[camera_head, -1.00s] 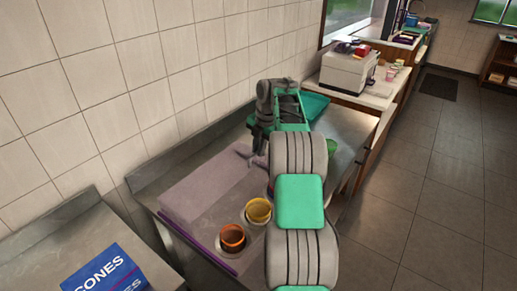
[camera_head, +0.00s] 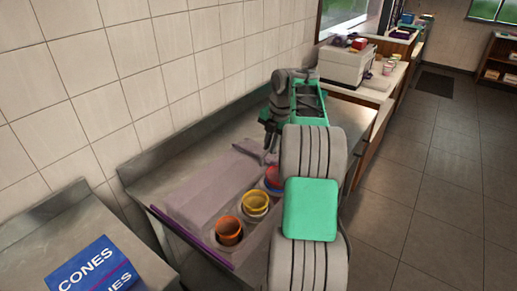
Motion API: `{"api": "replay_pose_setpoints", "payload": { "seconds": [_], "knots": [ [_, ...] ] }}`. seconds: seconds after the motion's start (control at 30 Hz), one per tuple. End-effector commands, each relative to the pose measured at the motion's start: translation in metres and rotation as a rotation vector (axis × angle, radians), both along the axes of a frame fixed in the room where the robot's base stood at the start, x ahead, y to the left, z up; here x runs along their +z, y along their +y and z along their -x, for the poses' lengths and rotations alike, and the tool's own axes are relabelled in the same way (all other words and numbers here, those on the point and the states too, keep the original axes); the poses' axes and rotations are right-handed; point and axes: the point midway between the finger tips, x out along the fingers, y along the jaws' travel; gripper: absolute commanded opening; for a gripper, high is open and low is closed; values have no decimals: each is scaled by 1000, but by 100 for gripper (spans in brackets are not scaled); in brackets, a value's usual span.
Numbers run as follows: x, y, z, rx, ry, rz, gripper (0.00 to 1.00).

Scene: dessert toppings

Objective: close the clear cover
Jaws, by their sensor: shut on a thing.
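The clear cover (camera_head: 205,187) is a see-through, purple-tinted panel over the left, wall side of the toppings station on the steel counter. Its far end appears raised. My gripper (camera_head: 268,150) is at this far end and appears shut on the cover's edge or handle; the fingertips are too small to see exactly. In the row right of the cover, an orange cup (camera_head: 229,230), a yellow cup (camera_head: 255,203) and a red cup (camera_head: 272,178) stand uncovered. My arm hides the right side of the station.
A steel counter (camera_head: 145,185) runs along the tiled wall. A blue CONES box (camera_head: 92,270) lies on the nearer counter at lower left. A white machine (camera_head: 345,66) stands on the counter beyond. Open floor (camera_head: 440,190) lies to the right.

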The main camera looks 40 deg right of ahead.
Motion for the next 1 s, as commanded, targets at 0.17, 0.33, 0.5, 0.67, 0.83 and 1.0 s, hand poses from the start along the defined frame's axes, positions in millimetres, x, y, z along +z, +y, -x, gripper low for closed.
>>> {"api": "replay_pose_setpoints", "payload": {
  "seconds": [0.17,0.33,0.5,0.67,0.83,1.0],
  "knots": [
    [-6,-18,48,-4,0,1,0],
    [-4,-30,84,-4,2,1,0],
    [-2,-37,105,-2,2,-1,0],
    [-1,-39,113,-2,3,-2,0],
    [-1,-40,115,-3,5,-2,0],
    [-1,-41,116,-5,6,-2,14]
  ]
}}
